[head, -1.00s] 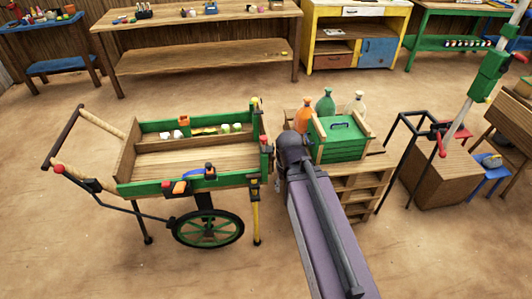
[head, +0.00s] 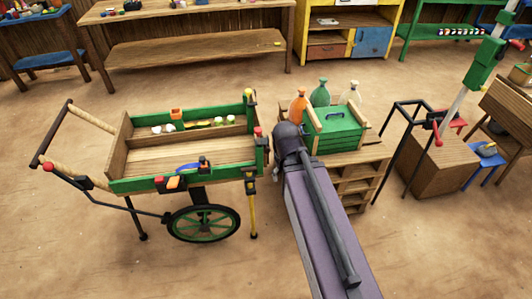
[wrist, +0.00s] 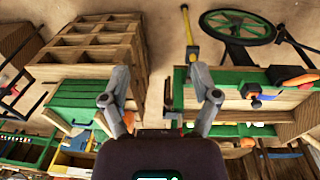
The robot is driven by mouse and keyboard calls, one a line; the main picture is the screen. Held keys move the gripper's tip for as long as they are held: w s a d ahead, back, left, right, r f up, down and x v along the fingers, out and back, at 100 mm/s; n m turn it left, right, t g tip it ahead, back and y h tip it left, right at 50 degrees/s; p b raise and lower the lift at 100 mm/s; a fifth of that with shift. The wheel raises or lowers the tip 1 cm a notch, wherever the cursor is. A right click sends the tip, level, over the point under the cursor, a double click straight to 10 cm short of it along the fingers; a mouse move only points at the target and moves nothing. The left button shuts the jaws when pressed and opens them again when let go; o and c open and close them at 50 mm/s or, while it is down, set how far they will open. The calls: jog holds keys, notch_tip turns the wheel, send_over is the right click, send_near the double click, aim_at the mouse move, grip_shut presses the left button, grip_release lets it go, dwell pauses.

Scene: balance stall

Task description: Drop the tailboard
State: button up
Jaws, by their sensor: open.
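The green and wooden cart (head: 190,155) stands left of centre in the head view. Its tailboard (head: 262,152) closes the right end, upright, with red and yellow-topped posts at its corners. In the wrist view the cart is on the right, and the tailboard (wrist: 178,93) shows as its near-vertical left end. My gripper (wrist: 162,96) is open, one finger left of the tailboard and the other over the cart side. I cannot tell whether either finger touches it. In the head view my arm hides most of the gripper.
A wooden crate stand (head: 350,172) holds a green box (head: 338,138) and several bottles, close right of my arm. A yellow prop leg (head: 252,208) stands under the cart's tail end. A black frame (head: 400,135) is farther right. Sandy floor in front of the cart is clear.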

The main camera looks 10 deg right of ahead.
jog(key=w+d+f+n+t+h+b, duration=0.1)
jog(key=w+d+f+t+h+b, duration=0.3)
jog(key=f+b, duration=0.45)
jog(key=n+t+h+b, duration=0.2)
jog(key=n+t+b, duration=1)
jog(key=b, duration=1.5)
send_near(267, 151)
jog(key=v, duration=0.3)
jog(key=shift+a+f, duration=0.1)
jog(key=shift+f, duration=0.25)
jog(key=shift+w, duration=0.15)
jog(key=x, duration=1.3)
jog(key=shift+w+d+r, duration=0.2)
jog(key=shift+w, duration=0.05)
